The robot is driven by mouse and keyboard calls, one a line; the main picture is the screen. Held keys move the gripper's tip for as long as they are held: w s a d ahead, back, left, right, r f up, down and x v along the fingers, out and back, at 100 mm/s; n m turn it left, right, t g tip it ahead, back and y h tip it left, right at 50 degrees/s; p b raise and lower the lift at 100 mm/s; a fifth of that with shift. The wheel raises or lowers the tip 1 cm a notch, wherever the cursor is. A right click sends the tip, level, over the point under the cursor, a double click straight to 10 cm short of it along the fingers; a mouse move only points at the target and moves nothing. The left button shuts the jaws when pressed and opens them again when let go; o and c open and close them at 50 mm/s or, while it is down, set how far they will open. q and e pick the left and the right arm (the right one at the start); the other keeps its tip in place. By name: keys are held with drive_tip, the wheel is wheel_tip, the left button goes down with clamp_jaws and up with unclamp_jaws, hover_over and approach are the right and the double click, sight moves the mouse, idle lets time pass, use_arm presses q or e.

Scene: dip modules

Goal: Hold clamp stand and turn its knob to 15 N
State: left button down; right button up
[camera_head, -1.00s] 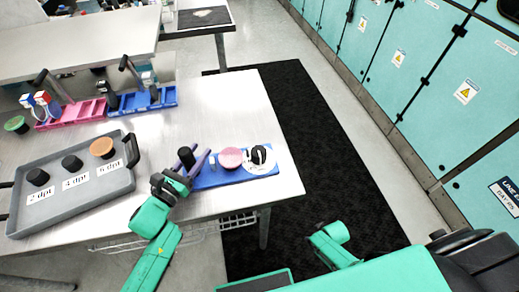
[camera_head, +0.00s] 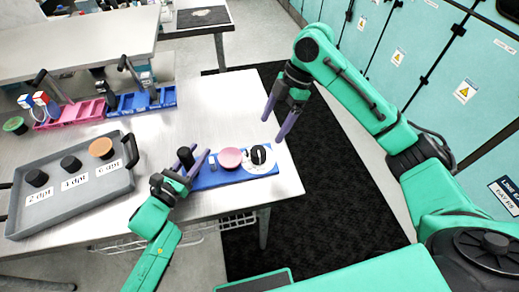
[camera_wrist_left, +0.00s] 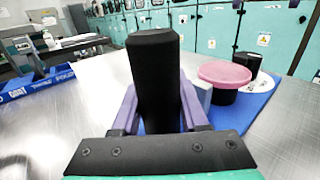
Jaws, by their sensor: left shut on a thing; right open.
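The clamp stand has a blue base (camera_head: 208,181) near the table's front right corner, with a black post (camera_head: 184,154), a pink disc (camera_head: 230,157) and a black knob (camera_head: 258,154) on a white dial (camera_head: 270,167). My left gripper (camera_head: 192,162) is shut on the black post, which stands upright between the purple fingers in the left wrist view (camera_wrist_left: 155,75). The knob also shows there behind the pink disc (camera_wrist_left: 247,64). My right gripper (camera_head: 281,114) is open and empty, above and behind the knob, apart from it. The dial's markings are too small to read.
A grey tray (camera_head: 125,184) with black and orange capped items and dpt labels lies at the left. Pink (camera_head: 70,114) and blue (camera_head: 142,103) racks stand at the back. The middle of the table is clear. Teal cabinets (camera_head: 440,90) line the right side.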

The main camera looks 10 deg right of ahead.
sight(260, 150)
drive_tip(key=x, duration=1)
drive_tip(key=shift+w+a+f, duration=0.1)
drive_tip(key=shift+a+f, duration=0.05)
drive_tip(key=shift+f, duration=0.25)
clamp_jaws()
